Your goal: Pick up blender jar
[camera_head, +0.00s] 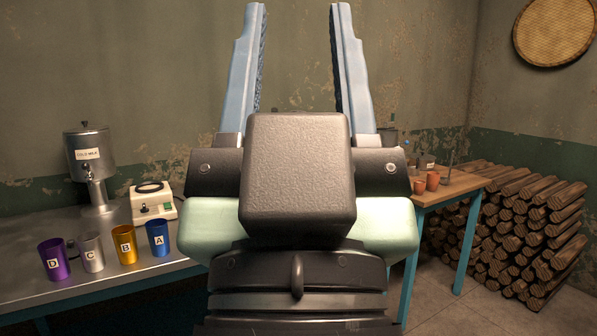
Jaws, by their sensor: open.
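My gripper (298,70) fills the middle of the head view. Its two long pale-blue fingers point up and stand wide apart, open, with only the wall showing between them. No blender jar can be made out. A small cream appliance (153,203) with a dark round top and a green switch stands on the metal table to the left; it may be a blender base, but I cannot tell. My gripper and wrist hide the middle of the scene, including the right end of the metal table.
The metal table (30,290) holds a cold-milk dispenser (90,165) and lettered cups: purple (53,260), silver (91,252), gold (124,245), blue (157,239). A wooden table (455,184) with small clay pots (432,181) stands right, before stacked logs (530,225). Some floor (480,305) is clear.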

